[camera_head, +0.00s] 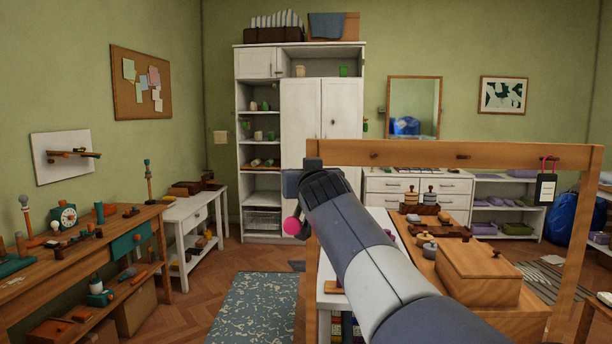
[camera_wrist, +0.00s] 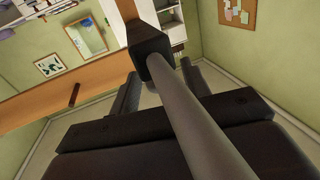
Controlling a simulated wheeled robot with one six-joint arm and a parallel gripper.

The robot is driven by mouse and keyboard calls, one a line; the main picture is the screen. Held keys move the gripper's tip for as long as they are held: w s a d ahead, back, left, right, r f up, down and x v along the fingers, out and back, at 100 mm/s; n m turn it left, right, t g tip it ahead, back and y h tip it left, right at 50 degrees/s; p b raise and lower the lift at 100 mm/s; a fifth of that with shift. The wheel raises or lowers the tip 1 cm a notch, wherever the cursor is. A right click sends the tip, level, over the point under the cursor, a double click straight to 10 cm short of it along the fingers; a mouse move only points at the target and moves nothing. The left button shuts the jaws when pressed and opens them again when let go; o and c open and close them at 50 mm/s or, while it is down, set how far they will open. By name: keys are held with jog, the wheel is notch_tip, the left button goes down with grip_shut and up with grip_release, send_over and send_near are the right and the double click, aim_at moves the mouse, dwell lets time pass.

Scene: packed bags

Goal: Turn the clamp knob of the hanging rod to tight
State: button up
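A grey rod (camera_wrist: 205,125) runs through the wrist view to a black square block (camera_wrist: 152,48) beside the wooden beam (camera_wrist: 60,95); I take these for the hanging rod and its clamp. My gripper (camera_wrist: 160,92) has its two dark fingers apart, one on each side of the rod in the picture, with nothing seen between them; contact cannot be told. In the head view my gripper (camera_head: 318,182) is at the left end of the wooden frame (camera_head: 400,152), partly hiding the post. A pink ball (camera_head: 292,227), perhaps the knob, shows below a blue-grey block (camera_head: 291,183). Its setting cannot be read.
A black tag (camera_head: 545,188) hangs by a pink loop at the frame's right. A wooden box (camera_head: 478,272) stands behind the frame. A workbench (camera_head: 150,222) with tools is at left. The floor (camera_head: 210,285) beside the patterned rug (camera_head: 255,305) is clear.

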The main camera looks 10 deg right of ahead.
jog(key=shift+s+r, duration=0.1)
jog(key=s+b, duration=0.2)
jog(key=s, duration=0.8)
jog(key=shift+s+a, duration=0.3)
jog(key=shift+a, duration=0.05)
